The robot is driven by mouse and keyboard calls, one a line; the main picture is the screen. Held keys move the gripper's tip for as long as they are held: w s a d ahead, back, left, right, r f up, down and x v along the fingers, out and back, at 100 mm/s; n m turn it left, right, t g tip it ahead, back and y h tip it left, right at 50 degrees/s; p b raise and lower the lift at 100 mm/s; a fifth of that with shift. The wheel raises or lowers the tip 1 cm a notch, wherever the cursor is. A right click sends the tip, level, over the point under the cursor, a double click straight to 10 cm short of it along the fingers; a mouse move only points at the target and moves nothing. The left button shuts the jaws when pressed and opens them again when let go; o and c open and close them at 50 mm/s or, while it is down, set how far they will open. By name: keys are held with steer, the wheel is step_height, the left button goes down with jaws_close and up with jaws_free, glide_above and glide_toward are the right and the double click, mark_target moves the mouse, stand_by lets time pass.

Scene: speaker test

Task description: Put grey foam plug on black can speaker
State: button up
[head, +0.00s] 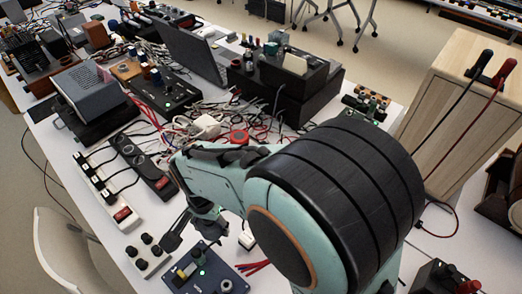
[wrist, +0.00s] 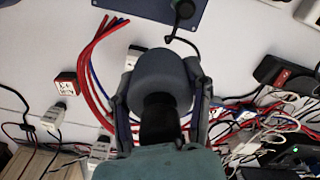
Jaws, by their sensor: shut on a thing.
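The grey foam plug (wrist: 163,75) is a rounded dark grey piece at the middle of the wrist view. My gripper (wrist: 162,88) is shut on it, with one finger along each side. A black part below the plug, toward my palm, is too dark to identify. In the head view my gripper (head: 190,228) hangs just behind the blue board, and I cannot make out the plug there. A small round black thing (wrist: 184,9) shows at the top edge of the wrist view, over the blue board. I cannot tell whether it is the black can speaker.
The blue board (head: 205,272) carries knobs and a lit green light. A small knob box (head: 148,256) and power strips (head: 108,190) lie to its left. Red and blue cables (wrist: 100,65) lie beside my gripper. Tangled cables and a wooden speaker box (head: 455,110) are farther off.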

steer(key=w+d+r+m, duration=0.3)
steer(key=w+d+r, duration=0.1)
steer(key=d, duration=0.3)
steer(key=w+d+r+m, duration=0.3)
steer(key=w+d+r, duration=0.1)
steer(key=d, duration=0.4)
steer(key=w+f, duration=0.3)
steer(key=w, duration=0.1)
steer(key=w+f, duration=0.3)
steer(key=w, duration=0.1)
steer(key=w+a+f, duration=0.1)
steer(key=w+f, duration=0.2)
steer(key=w, duration=0.1)
steer(key=shift+w+f, duration=0.1)
steer(key=shift+w, duration=0.2)
steer(key=shift+w+f, duration=0.35)
steer(key=shift+f, duration=1.65)
